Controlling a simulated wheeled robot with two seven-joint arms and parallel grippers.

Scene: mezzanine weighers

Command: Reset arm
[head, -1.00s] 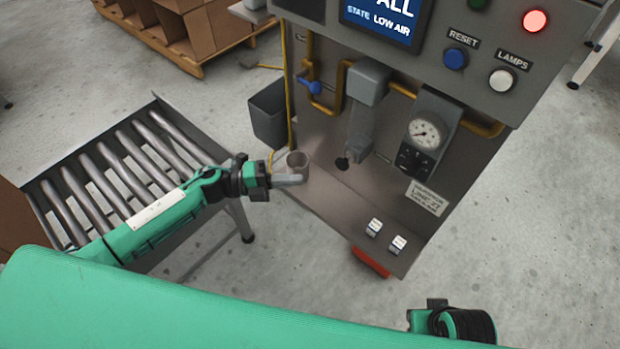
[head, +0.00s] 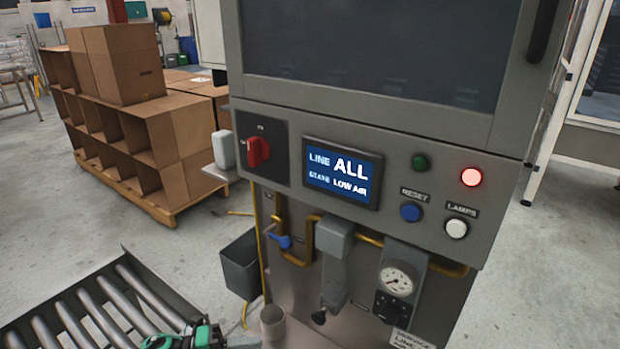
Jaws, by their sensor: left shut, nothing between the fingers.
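My left gripper (head: 246,342) shows at the bottom edge, its grey fingers shut and empty. Part of my green and black left wrist shows beside it; the rest of that arm is below the picture. The fingertips are just left of a grey cup-like holder (head: 272,323) at the machine's lower left. Whether they touch it I cannot tell. My right gripper is out of view. The grey machine panel (head: 300,122) stands ahead, with a screen (head: 343,172) reading "LINE ALL, STATE LOW AIR". A blue RESET button (head: 411,212) is right of the screen.
A red rotary switch (head: 258,152), a lit red lamp (head: 471,177) and a white LAMPS button (head: 456,228) are on the panel. Below are a blue valve handle (head: 284,241) and a gauge (head: 397,281). A roller conveyor (head: 160,289) is lower left; a dark bin (head: 241,265) hangs beside the machine.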

